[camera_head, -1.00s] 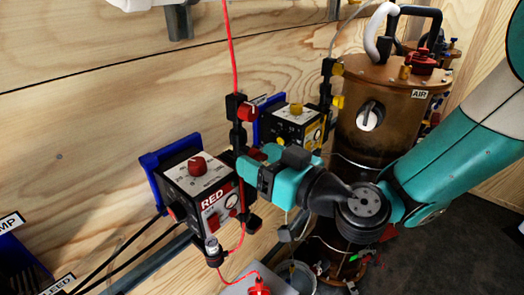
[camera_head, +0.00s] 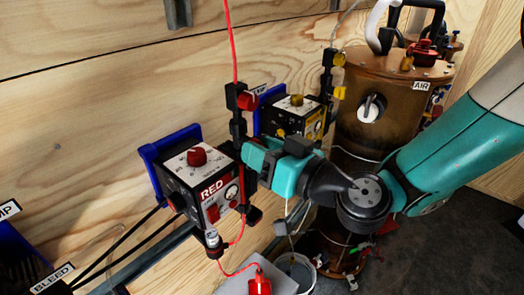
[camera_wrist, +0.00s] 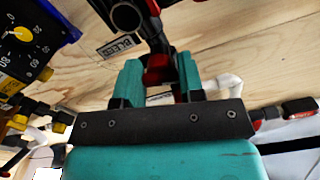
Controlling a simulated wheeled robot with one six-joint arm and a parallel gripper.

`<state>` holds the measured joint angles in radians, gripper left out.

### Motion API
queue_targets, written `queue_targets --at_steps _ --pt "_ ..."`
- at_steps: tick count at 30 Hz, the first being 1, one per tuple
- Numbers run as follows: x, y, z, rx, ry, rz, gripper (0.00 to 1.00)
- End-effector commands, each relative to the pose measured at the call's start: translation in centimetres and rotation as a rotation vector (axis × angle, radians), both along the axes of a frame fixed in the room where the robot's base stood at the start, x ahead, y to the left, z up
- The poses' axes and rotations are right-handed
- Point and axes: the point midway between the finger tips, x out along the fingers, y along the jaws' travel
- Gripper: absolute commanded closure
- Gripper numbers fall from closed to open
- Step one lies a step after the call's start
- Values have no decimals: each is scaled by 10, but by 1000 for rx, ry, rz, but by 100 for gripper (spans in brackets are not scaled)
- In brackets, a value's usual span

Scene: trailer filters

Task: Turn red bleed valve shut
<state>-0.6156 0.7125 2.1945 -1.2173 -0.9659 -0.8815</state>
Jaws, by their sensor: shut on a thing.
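My gripper (camera_wrist: 160,72) is shut on the red bleed valve handle (camera_wrist: 157,75) in the wrist view. One teal finger is on each side of the red handle. A black fitting stands just above it in that picture, next to a BLEED label (camera_wrist: 117,45) on the wood wall. In the head view my gripper (camera_head: 252,156) reaches left to the black fittings on the red line, right beside the RED box (camera_head: 190,185). The held handle is hidden there behind the fingers, so I cannot tell its angle.
A red valve (camera_head: 248,101) sits higher on the red line. The yellow-labelled box (camera_head: 290,120) stands close behind my gripper. The brown AIR tank (camera_head: 375,140) stands to the right. A white bucket (camera_head: 297,270) is below. Open floor shows at lower right.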

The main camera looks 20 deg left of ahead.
Motion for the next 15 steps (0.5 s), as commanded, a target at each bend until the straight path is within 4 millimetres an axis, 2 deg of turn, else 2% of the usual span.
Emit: queue_targets --at_steps 2,3,5,6,15 --pt "0 0 0 1 0 -1 88" --pt "0 0 0 0 -1 -1 55" --pt "0 0 0 0 -1 -1 41" --pt "0 0 0 0 -1 -1 38" --pt "0 0 0 0 -1 -1 38"
